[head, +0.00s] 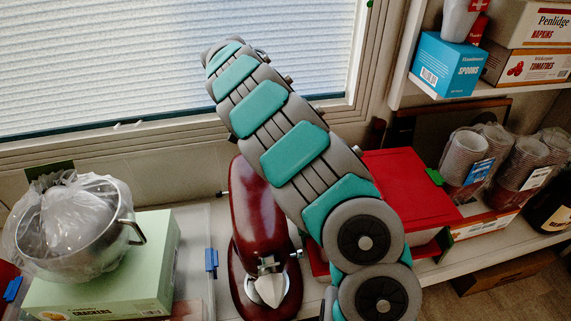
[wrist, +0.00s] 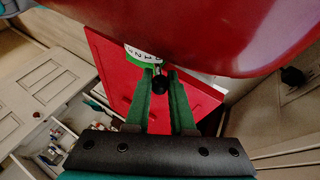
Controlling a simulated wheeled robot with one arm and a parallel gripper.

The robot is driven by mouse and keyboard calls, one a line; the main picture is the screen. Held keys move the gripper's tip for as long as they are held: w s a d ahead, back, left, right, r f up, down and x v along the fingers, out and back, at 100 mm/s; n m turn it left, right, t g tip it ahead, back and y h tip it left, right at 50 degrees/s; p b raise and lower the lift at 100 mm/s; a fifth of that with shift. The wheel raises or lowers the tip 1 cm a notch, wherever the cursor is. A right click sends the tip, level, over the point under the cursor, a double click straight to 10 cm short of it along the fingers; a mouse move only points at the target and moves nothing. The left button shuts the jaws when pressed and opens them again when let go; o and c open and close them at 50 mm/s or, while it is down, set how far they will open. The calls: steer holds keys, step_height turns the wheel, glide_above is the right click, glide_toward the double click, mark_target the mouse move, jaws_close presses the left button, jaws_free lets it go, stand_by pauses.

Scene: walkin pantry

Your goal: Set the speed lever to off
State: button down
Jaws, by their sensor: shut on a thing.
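The dark red stand mixer (head: 255,210) stands on the counter in the head view, partly covered by my arm. Its glossy body (wrist: 230,30) fills the top right of the wrist view. The speed lever (wrist: 160,85) shows there as a thin metal stem with a black knob, under the edge of the body. A white scale (wrist: 141,54) with numbers and a green band lies beside the stem. My gripper (wrist: 161,84) has green fingers, shut on the lever's knob. In the head view my gripper and the lever are hidden.
Left of the mixer, a bagged metal bowl (head: 75,225) sits on a green crackers box (head: 110,270). A red box (head: 405,190) stands right of my arm. Bagged cup stacks (head: 470,155) are farther right, below a shelf with a blue spoons box (head: 446,65).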

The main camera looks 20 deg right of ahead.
stand_by(0.3)
steer(key=c, duration=0.8)
jaws_free()
